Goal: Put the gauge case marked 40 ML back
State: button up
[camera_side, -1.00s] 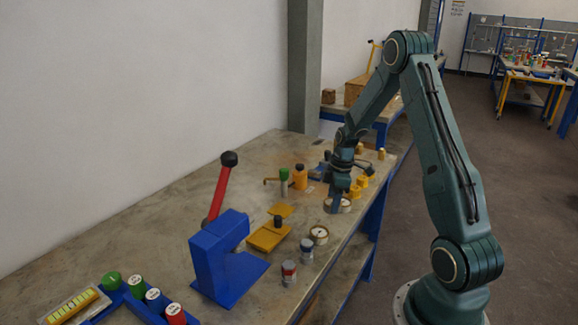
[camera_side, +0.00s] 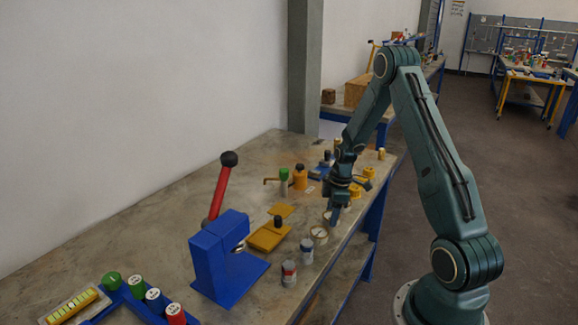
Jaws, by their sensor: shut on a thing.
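My gripper (camera_side: 335,219) is low over the bench's right part, its jaws shut on a pale round gauge case (camera_side: 327,217). The case is mostly hidden behind the fingers, and its mark is too small to read. A second round gauge case (camera_side: 319,235), with a pale face and brass-coloured rim, lies on the bench just in front of the gripper, close to it. I cannot tell whether the held case touches the bench.
Two small jars, one grey (camera_side: 306,252) and one with a red band (camera_side: 289,274), stand near the front edge. A blue press (camera_side: 222,255) with a red lever and a yellow tray (camera_side: 268,236) stand left. Yellow parts (camera_side: 356,190) lie behind the gripper.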

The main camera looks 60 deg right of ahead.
jog(key=shift+f, duration=0.1)
jog(key=o, duration=1.2)
jog(key=r, duration=0.4)
jog(key=s+r, duration=0.1)
jog(key=r, duration=0.7)
jog(key=shift+s+d+r, duration=0.1)
jog(key=shift+s+d, duration=0.05)
jog(key=shift+d, duration=0.25)
